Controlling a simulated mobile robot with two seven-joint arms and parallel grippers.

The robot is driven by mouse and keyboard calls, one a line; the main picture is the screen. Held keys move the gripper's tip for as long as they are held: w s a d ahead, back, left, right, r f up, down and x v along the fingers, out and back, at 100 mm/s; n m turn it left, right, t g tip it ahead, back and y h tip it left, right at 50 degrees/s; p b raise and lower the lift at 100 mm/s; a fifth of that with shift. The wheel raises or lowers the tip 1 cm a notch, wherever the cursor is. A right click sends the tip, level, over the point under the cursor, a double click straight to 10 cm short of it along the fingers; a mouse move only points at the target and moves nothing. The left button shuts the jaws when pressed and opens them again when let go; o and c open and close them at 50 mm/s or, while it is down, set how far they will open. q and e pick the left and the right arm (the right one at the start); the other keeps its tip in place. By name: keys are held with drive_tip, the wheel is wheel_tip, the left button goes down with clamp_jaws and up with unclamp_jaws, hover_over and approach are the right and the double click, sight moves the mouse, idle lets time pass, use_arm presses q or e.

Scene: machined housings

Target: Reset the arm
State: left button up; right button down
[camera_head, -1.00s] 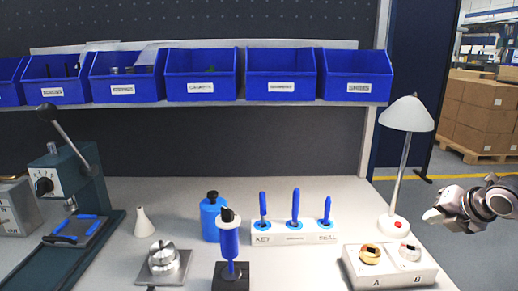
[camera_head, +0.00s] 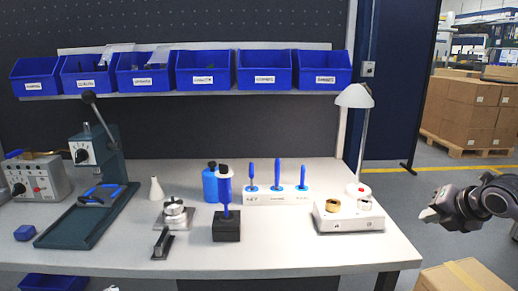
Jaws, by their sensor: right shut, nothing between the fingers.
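My right gripper (camera_head: 430,215) is at the right side of the view, beyond the right edge of the workbench (camera_head: 290,245). It is shut and empty, pointing left, held clear of the bench and of everything on it. My left gripper does not show. On the bench stand a machined round housing on a metal plate (camera_head: 173,215), a white block with several blue-handled tools (camera_head: 278,197), and a white box with two round parts (camera_head: 348,217).
A blue tool on a black stand (camera_head: 226,228), a blue bottle (camera_head: 210,186) and a green press (camera_head: 85,215) occupy the bench. A white lamp (camera_head: 355,97) stands at its right end. A cardboard box (camera_head: 455,278) is low at the right. Blue bins (camera_head: 205,80) line the shelf.

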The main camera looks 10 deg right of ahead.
drive_tip(key=s+a+f+m+t+y, duration=0.1)
drive_tip(key=s+a+f+y, duration=0.2)
drive_tip(key=a, duration=0.7)
drive_tip(key=s+a+f+m+y+p, duration=0.1)
drive_tip(key=a+f+m+y, duration=0.3)
drive_tip(key=a, duration=0.6)
drive_tip(key=s+a+f+n+t+y, duration=0.1)
drive_tip(key=s+a+f+y, duration=0.15)
drive_tip(key=a+y, duration=0.55)
use_arm(q)
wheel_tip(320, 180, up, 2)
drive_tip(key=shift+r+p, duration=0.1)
drive_tip(key=shift+p, duration=0.45)
use_arm(e)
drive_tip(key=s+f+m+h, duration=1.2)
drive_tip(key=s+f+m, duration=0.6)
drive_tip(key=s+m, duration=0.1)
drive_tip(key=shift+d+f+m+g+h, duration=0.3)
drive_tip(key=shift+m+g, duration=0.1)
drive_tip(key=shift+m, duration=0.3)
